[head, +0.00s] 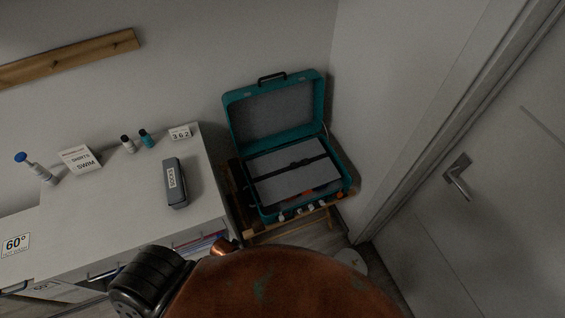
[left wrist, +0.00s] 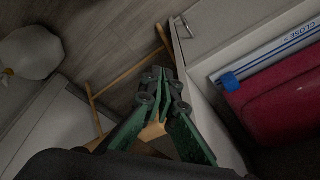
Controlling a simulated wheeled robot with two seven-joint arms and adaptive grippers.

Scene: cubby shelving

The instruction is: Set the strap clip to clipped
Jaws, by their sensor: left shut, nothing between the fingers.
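An open teal suitcase (head: 262,209) sits at the middle right of the head view, its lid raised against the wall. A grey panel (head: 272,160) lies in its base, crossed by black straps. The dark strap clip (head: 301,164) lies near the middle of the panel; it is too small and dark to tell whether it is clipped. My left gripper (left wrist: 162,88) shows in the left wrist view with its green fingers together and empty, pointing down toward the floor, away from the clip. It is not visible in the head view. My right gripper is in neither view.
The suitcase rests on a low wooden stand (head: 255,237). A white cabinet (head: 110,217) to its left carries a dark case (head: 176,183) and small bottles. A door with a handle (head: 458,178) is at right. A red item (left wrist: 275,100) sits beside my left gripper.

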